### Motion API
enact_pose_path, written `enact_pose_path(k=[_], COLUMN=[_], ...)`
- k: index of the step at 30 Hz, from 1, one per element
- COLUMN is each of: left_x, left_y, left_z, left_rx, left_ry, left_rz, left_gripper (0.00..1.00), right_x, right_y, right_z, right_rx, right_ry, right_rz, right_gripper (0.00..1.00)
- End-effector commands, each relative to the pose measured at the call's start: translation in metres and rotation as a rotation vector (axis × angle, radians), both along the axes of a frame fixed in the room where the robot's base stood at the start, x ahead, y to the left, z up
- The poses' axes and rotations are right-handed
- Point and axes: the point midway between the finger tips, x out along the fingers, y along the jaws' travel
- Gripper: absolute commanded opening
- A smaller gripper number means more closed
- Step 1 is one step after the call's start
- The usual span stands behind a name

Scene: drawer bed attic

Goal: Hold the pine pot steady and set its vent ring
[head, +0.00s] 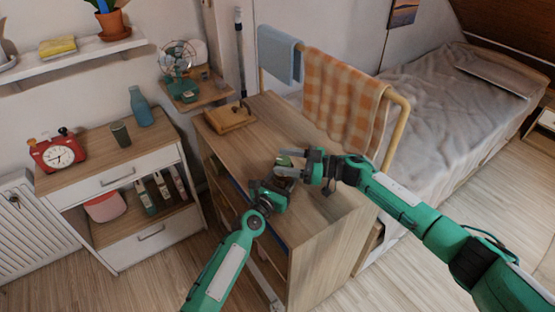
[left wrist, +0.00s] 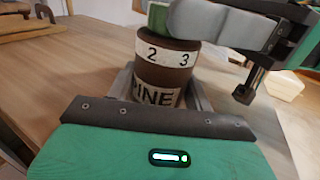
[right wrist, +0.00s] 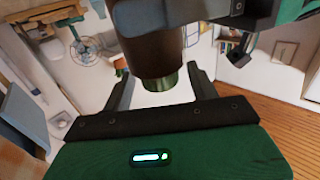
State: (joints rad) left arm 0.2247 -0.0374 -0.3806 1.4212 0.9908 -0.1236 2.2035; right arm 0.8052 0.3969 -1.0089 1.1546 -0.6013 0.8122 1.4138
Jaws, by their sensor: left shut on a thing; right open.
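The pine pot (left wrist: 162,75) is a brown cylinder with a "PINE" label and a pale band with the numbers 2 and 3. My right gripper (head: 294,163) is open at the pot's top. In the right wrist view the green part (right wrist: 163,80) lies between its fingers, with gaps beside it.
The dresser top (head: 325,210) is mostly clear. A wooden box (head: 229,118) lies at its back left. A rail with a checked orange cloth (head: 343,95) and a blue cloth (head: 280,54) runs along its far side. A bed (head: 440,100) stands behind, right.

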Motion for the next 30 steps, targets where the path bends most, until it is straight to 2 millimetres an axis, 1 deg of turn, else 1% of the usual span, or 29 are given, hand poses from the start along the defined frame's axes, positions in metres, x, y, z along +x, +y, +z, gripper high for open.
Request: enact_pose_path(k=[1, 6, 10, 16, 17, 21, 23, 24, 30], left_x=[0.0, 0.0, 0.0, 0.0, 0.0, 0.0, 0.0, 0.0, 0.0], left_y=[0.0, 0.0, 0.0, 0.0, 0.0, 0.0, 0.0, 0.0, 0.0], left_z=[0.0, 0.0, 0.0, 0.0, 0.0, 0.0, 0.0, 0.0, 0.0], left_rx=[0.0, 0.0, 0.0, 0.0, 0.0, 0.0, 0.0, 0.0, 0.0], left_ry=[0.0, 0.0, 0.0, 0.0, 0.0, 0.0, 0.0, 0.0, 0.0], left_rz=[0.0, 0.0, 0.0, 0.0, 0.0, 0.0, 0.0, 0.0, 0.0], left_gripper=[0.26, 0.26, 0.26, 0.26, 0.26, 0.26, 0.26, 0.26, 0.26], right_x=[0.001, 0.004, 0.005, 0.005, 0.005, 0.005, 0.005, 0.005, 0.005], right_y=[0.008, 0.023, 0.027, 0.027, 0.027, 0.027, 0.027, 0.026, 0.027], right_z=[0.001, 0.001, 0.0, 0.0, 0.0, 0.0, 0.0, 0.0, 0.0], right_rx=[0.002, 0.001, 0.0, 0.0, 0.0, 0.0, 0.0, 0.0, -0.001], right_ry=[0.0, -0.001, -0.001, -0.001, -0.001, -0.001, -0.001, -0.001, -0.001], right_rz=[0.001, 0.001, 0.001, 0.001, 0.001, 0.001, 0.0, 0.0, 0.012], right_gripper=[0.59, 0.59, 0.59, 0.59, 0.57, 0.3, 0.18, 0.15, 0.14])
